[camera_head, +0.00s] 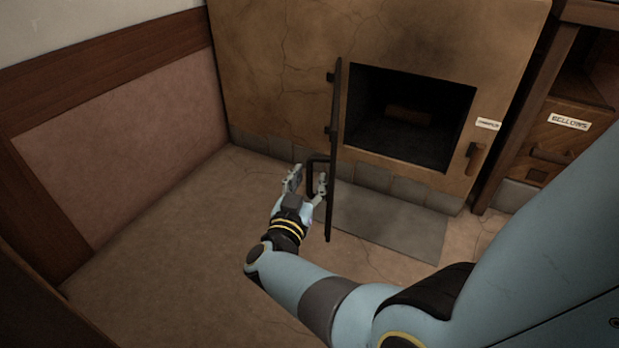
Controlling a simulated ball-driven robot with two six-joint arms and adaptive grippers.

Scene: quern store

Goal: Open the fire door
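The fire door (336,150) is a dark plate seen nearly edge-on, hinged at the left side of the square oven opening (408,115). It stands swung out from the oven front, so the opening is uncovered. A black bar handle (311,162) sticks out from the door's left face. My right gripper (307,182) is at this handle, with one finger on each side of its bar. The fingers look spread, with gaps beside the bar. My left gripper is not in view.
Inside the dark opening lies a brownish block (409,115). A wooden handle (474,158) sits on the oven front at right, below a small label. A wooden unit labelled BELLOWS (568,121) stands further right. The floor (170,260) at left is clear.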

